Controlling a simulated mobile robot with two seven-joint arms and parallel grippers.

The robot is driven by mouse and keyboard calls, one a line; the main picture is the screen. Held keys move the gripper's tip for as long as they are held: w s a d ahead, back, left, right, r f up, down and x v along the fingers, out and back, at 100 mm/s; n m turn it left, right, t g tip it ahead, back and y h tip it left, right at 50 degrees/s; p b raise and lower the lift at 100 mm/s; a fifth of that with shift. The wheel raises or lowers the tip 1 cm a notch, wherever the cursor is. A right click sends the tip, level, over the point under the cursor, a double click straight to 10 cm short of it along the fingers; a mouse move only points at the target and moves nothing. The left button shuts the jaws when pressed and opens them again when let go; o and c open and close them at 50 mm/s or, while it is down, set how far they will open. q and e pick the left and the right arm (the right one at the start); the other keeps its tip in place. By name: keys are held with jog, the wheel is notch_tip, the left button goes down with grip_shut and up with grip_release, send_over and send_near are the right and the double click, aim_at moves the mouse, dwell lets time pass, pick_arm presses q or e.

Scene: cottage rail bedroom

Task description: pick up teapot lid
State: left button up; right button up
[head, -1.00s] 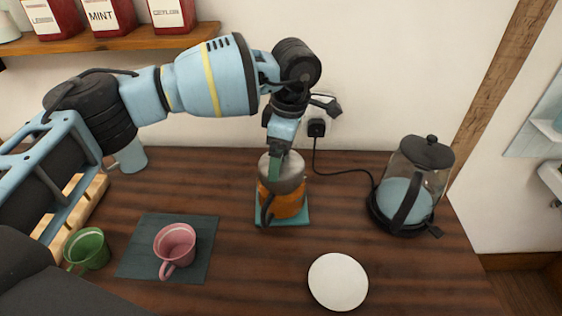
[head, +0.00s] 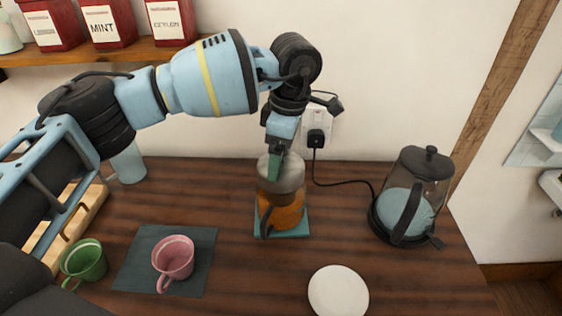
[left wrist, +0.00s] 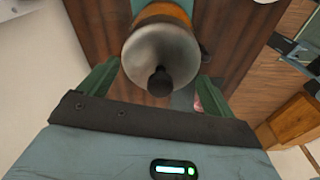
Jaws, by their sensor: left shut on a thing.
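The teapot lid (head: 292,177) is a round, silver-grey cap at the top of the orange teapot (head: 284,212). The teapot stands on a teal trivet (head: 296,234) at the middle of the table. My left gripper (head: 276,166) points down and is shut on the lid. In the left wrist view the lid (left wrist: 160,48) with its black knob lies between the two green fingers of my left gripper (left wrist: 158,74). The lid looks slightly raised over the teapot; I cannot tell whether it is fully clear. My right gripper is not in view.
A pink cup (head: 174,255) stands on a dark mat (head: 140,262), with a green cup (head: 84,260) to its left. A white saucer (head: 338,291) lies at the front. A kettle (head: 412,200) stands on the right. A shelf (head: 110,52) with red tins hangs behind my arm.

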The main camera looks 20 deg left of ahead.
pick_arm(q)
notch_tip(320, 180, up, 6)
jog(key=shift+r, duration=0.6)
